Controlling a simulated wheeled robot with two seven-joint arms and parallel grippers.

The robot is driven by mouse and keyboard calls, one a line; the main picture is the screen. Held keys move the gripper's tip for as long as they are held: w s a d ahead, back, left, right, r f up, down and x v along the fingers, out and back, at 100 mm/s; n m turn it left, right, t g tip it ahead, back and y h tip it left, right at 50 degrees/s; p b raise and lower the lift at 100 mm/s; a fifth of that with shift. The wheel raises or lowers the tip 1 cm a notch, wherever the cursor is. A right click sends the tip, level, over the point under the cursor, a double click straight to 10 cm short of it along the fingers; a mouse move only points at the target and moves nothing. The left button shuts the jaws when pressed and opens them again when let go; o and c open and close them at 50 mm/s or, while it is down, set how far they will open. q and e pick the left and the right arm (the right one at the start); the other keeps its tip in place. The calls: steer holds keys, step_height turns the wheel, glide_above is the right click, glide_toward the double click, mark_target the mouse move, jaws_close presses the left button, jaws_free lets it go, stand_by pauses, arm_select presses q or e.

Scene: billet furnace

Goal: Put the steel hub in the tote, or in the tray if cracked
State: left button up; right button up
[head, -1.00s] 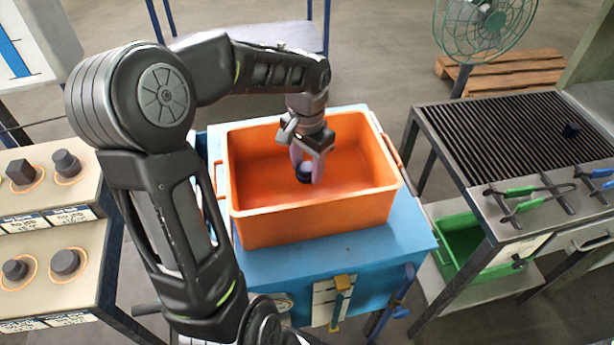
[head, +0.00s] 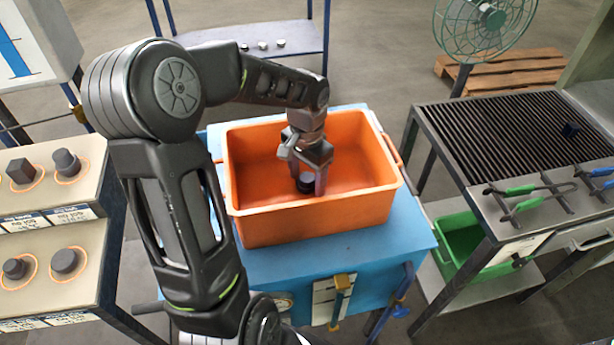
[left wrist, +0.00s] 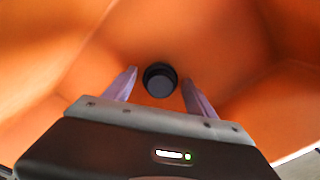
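The steel hub (head: 305,187) is a small dark round piece, low inside the orange tote (head: 310,229) on the blue stand. It also shows in the left wrist view (left wrist: 160,80), between and just beyond my fingertips. My left gripper (head: 308,184) points down into the tote. Its fingers (left wrist: 159,80) are apart, with a gap showing on each side of the hub. I cannot tell whether the hub touches the floor of the tote, nor can I see a crack on it. My right gripper is not in view.
A green tray-like container (head: 447,262) is on the shelf below the grated bench (head: 500,140) at right. Benches with dark pieces in orange rings (head: 66,262) stand at left. The tote's walls rise around my left gripper. A fan (head: 484,25) stands behind.

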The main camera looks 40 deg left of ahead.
mark_target(307, 177)
arm_select(q)
step_height(307, 177, up, 12)
steer(key=shift+r, duration=0.2)
stand_by(0.6)
